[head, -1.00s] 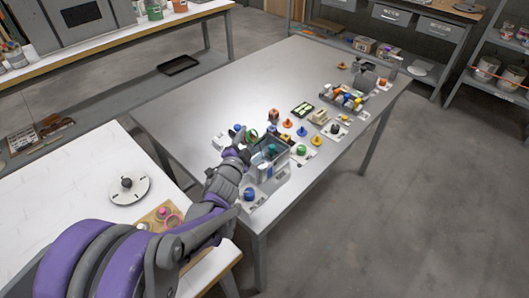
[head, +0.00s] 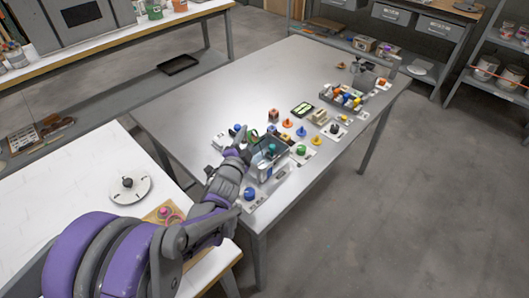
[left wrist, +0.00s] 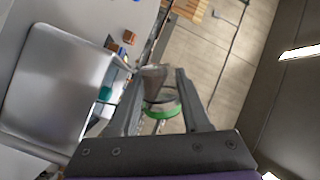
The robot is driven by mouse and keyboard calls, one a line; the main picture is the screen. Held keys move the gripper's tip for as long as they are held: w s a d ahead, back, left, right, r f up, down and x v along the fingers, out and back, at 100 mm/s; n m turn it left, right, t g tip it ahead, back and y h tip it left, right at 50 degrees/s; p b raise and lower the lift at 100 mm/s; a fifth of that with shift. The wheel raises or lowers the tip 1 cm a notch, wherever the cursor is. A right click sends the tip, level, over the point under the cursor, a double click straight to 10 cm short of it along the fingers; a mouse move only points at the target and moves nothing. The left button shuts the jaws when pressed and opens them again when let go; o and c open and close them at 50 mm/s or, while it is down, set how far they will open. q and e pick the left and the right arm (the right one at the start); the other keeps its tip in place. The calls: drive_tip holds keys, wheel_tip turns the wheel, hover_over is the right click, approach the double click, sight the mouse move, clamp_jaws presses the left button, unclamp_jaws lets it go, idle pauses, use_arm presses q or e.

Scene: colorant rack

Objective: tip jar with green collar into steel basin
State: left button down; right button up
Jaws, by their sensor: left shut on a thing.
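My left gripper (head: 246,150) is over the near end of the steel table, at the left edge of the steel basin (head: 268,172). In the left wrist view my left gripper (left wrist: 155,80) is shut on the jar with the green collar (left wrist: 162,108), a clear jar gripped between the two fingers. That view is strongly rolled, so the gripper is tilted. I cannot tell what the jar holds. My right gripper is not in view.
A teal item (head: 271,149) shows at the basin. A blue knob (head: 249,193) stands in front of it and a green one (head: 302,149) to its right. Several coloured knobs and a rack (head: 345,98) line the table's right side. The table's far left is clear.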

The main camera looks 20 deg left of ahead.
sight(251, 131)
use_arm(q)
drive_tip(key=shift+r+m+p, duration=0.35)
drive_tip(key=shift+m+p, duration=0.05)
drive_tip(key=shift+m, duration=0.6)
idle(0.8)
drive_tip(key=shift+d+r+m+p, duration=0.45)
drive_tip(key=shift+d+r+m, duration=0.3)
drive_tip(key=shift+r, duration=0.25)
idle(0.5)
drive_tip(key=shift+d+f+m+t+y+b, duration=0.1)
drive_tip(key=shift+f+m+t+y+b, duration=0.35)
drive_tip(key=shift+m+b, duration=0.55)
idle(0.5)
drive_tip(key=shift+m, duration=0.25)
